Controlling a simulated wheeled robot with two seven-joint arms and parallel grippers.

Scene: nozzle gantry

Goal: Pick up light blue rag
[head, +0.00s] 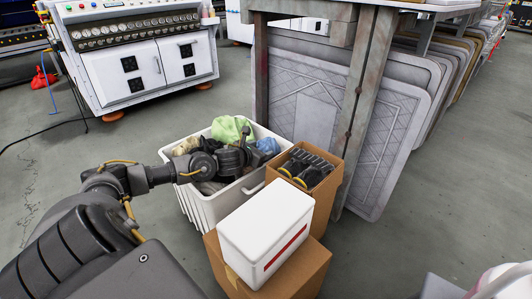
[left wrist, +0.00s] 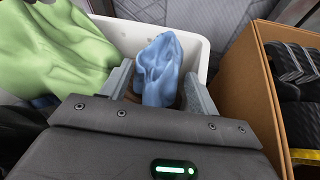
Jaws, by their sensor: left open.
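The light blue rag (head: 268,146) lies in the white bin (head: 205,207), at the bin's right side in the head view. In the left wrist view the rag (left wrist: 160,62) stands up crumpled between the two fingers of my left gripper (left wrist: 158,88). The gripper is open, with a finger on either side of the rag. I cannot tell whether either finger touches it. In the head view my left gripper (head: 246,155) is over the bin. The rag's lower part is hidden behind the gripper body. My right gripper is not in view.
A light green rag (head: 229,128) and a beige rag (head: 186,146) share the bin. A white box with a red stripe (head: 262,225) is in front. Grey panels (head: 330,115) lean behind.

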